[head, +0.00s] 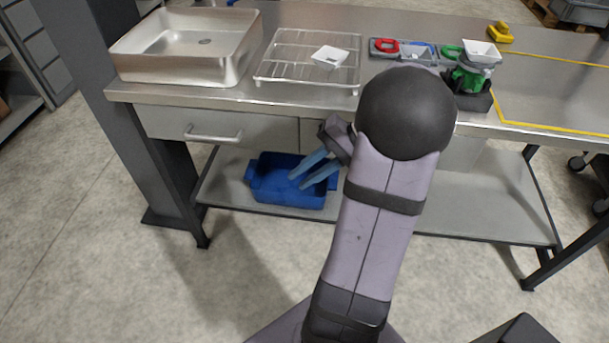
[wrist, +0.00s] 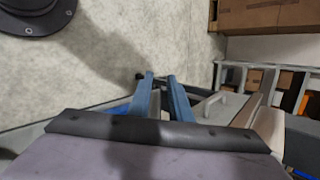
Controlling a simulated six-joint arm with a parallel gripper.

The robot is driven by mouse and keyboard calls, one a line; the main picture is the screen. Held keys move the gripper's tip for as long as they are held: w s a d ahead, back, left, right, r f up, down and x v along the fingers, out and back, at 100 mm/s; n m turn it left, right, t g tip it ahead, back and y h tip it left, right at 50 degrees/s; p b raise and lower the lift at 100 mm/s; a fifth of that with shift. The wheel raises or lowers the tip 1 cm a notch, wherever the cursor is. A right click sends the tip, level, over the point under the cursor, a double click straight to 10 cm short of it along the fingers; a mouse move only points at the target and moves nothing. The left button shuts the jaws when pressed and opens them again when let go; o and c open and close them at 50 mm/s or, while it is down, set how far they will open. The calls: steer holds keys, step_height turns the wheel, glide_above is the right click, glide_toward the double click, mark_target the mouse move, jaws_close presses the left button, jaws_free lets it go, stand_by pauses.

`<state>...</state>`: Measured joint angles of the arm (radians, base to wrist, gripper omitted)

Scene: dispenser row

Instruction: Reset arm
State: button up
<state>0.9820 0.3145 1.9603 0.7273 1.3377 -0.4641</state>
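My gripper (head: 312,170) has two blue fingers and hangs in front of the workbench, at the height between the drawers and the lower shelf. In the head view its fingers point down and left, with the blue bin on the lower shelf behind them. The fingers are spread apart with nothing visible between them. In the wrist view the two fingers (wrist: 161,76) also show with a gap between them. My arm hides part of the bench front and the middle of the lower shelf.
The bench top holds a metal sink (head: 150,62), a wire rack (head: 285,62) with a white dish (head: 330,56), a grey tray (head: 420,60), and a green dispenser (head: 470,82) with a white dish on top. A blue bin (head: 262,188) stands on the lower shelf (head: 225,190). The floor in front is clear.

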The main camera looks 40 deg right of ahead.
steer(key=shift+a, duration=0.1)
stand_by(0.5)
steer(key=s+d+f+m+g+h, duration=0.25)
steer(key=s+f+g+h, duration=0.2)
steer(key=s+f, duration=0.6)
steer(key=w+a+r+n+h, duration=0.2)
steer(key=a+n+h, duration=0.1)
steer(key=a+n, duration=1.3)
step_height(320, 180, up, 21)
steer(key=a+m+p, duration=0.2)
steer(key=m+p, duration=0.1)
steer(key=p, duration=1.8)
steer(key=shift+a, duration=0.3)
steer(key=shift+m, duration=0.25)
